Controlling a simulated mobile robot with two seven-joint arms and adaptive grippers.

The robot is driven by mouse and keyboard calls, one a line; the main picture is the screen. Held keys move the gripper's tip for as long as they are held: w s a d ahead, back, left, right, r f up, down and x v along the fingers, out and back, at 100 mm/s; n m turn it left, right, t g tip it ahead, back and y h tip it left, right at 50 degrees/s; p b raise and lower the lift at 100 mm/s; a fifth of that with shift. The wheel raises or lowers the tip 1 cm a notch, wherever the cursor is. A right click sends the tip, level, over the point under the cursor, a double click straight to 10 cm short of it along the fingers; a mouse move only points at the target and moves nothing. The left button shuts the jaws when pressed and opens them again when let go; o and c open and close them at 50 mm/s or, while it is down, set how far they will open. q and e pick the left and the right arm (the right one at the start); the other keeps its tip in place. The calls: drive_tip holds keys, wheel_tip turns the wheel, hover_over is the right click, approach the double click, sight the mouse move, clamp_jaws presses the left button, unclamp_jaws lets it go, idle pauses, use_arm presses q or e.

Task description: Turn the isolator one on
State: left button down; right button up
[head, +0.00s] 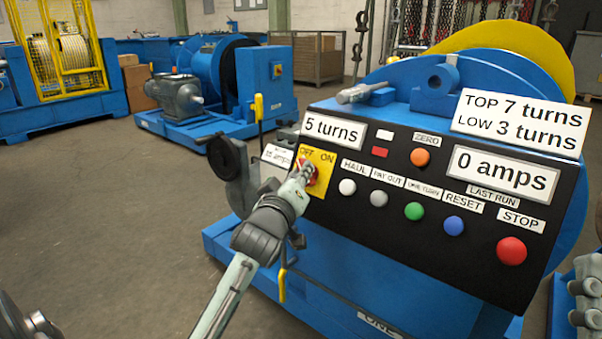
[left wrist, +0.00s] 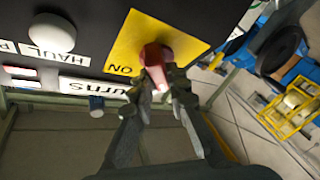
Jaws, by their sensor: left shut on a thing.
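The isolator is a yellow plate (head: 324,164) marked OFF and ON, with a red handle (head: 311,178), at the left end of the black control panel. In the left wrist view the plate (left wrist: 128,37) and the red handle (left wrist: 153,57) show close up. My left gripper (head: 305,172) is at the isolator, its fingers shut on the red handle; they also show in the left wrist view (left wrist: 158,84). The fingers cover part of the handle in the head view, so I cannot tell which mark it points to. My right gripper is not in view.
The panel (head: 400,240) carries several buttons close by, including a white HAUL button (head: 347,187) and a red STOP button (head: 511,250). Its display (head: 502,175) reads 0 amps. A yellow-handled lever (head: 258,108) stands left of the panel. Open floor lies left.

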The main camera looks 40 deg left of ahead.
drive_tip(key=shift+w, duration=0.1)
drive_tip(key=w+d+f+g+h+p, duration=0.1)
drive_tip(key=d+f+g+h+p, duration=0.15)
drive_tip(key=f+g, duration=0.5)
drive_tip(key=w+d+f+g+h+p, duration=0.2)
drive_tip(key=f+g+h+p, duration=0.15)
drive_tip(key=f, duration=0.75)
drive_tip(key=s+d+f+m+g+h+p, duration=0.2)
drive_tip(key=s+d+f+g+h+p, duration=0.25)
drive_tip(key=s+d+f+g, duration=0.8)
use_arm(q)
drive_tip(key=shift+a+m+g+h+p, duration=0.1)
drive_tip(key=shift+m+g+h, duration=0.1)
drive_tip(key=shift+m+h, duration=3.15)
drive_tip(key=shift+a+m+g+h+p, duration=0.15)
drive_tip(key=shift+m+h, duration=1.35)
drive_tip(key=shift+m, duration=3.55)
drive_tip(key=shift+m+g+h+p, duration=0.1)
drive_tip(key=shift+m+g+h, duration=0.15)
drive_tip(key=shift+m+h, duration=3.1)
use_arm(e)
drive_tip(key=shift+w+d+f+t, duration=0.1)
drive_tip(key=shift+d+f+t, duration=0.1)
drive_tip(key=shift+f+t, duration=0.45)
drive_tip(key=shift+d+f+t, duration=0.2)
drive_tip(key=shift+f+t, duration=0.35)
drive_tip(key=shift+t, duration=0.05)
use_arm(q)
drive_tip(key=shift+m+y, duration=0.85)
drive_tip(key=shift+y, duration=0.05)
